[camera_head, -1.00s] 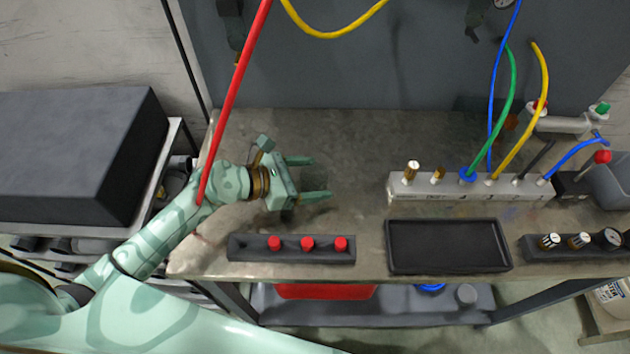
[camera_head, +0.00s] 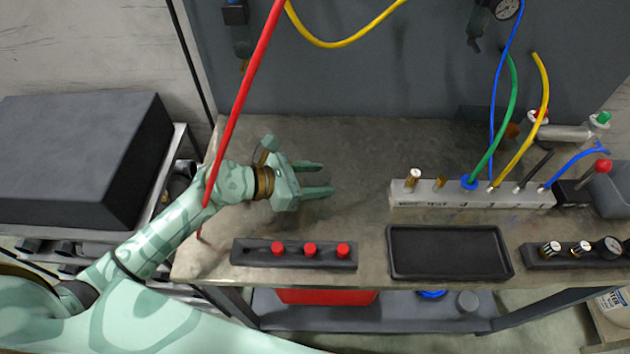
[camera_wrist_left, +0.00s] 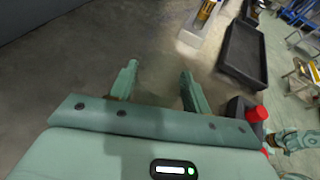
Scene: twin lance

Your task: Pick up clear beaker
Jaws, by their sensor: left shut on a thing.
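My left gripper (camera_head: 327,178) is over the left part of the bench, its two fingers pointing right. It also shows in the left wrist view (camera_wrist_left: 158,82), where the fingers stand apart with a faint see-through shape between them. That shape is the clear beaker (camera_wrist_left: 156,78), held between the fingers. Its outline is very hard to make out, and I cannot tell whether it touches the bench.
A dark strip with red knobs (camera_head: 294,253) and a black tray (camera_head: 450,252) lie along the bench's front. A grey manifold (camera_head: 470,194) with coloured hoses stands to the right. A red hose (camera_head: 240,100) hangs across my left arm. Bare bench lies between gripper and manifold.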

